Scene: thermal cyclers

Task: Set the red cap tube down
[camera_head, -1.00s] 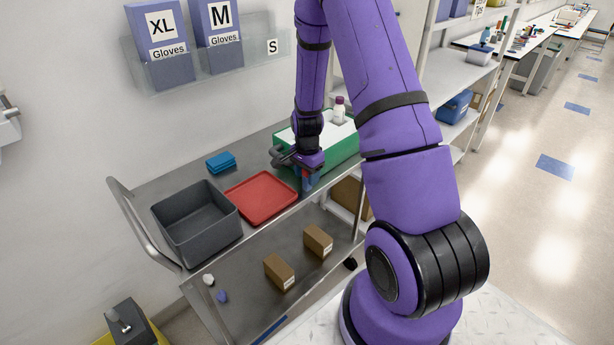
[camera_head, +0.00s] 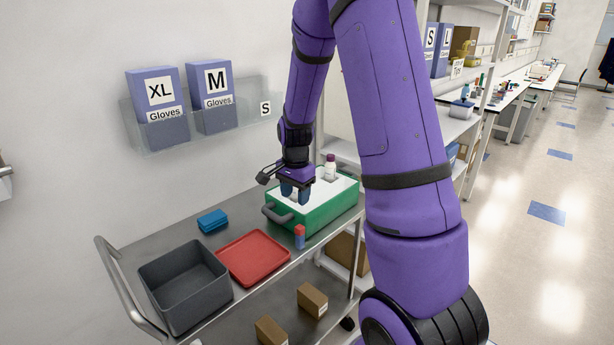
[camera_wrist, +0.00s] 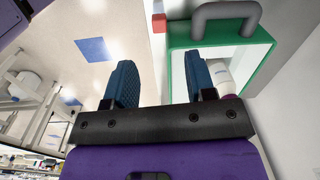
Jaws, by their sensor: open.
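The red cap tube (camera_head: 300,238) stands upright on the top shelf of the steel cart, between the red tray and the green box. Its red cap faces up and its lower part is blue. My gripper (camera_head: 296,197) is above it and a little behind, over the near left part of the green box. In the wrist view the two blue fingers of my gripper (camera_wrist: 161,80) are spread with nothing between them. A small red patch (camera_wrist: 158,23), likely the tube's cap, shows beyond them beside the green box.
The green box (camera_head: 316,218) with a white top holds a purple-capped bottle (camera_head: 330,168), also seen in the wrist view (camera_wrist: 218,74). The red tray (camera_head: 253,258), grey bin (camera_head: 186,290) and blue stack (camera_head: 212,220) share the cart shelf. Glove boxes (camera_head: 158,105) hang on the wall.

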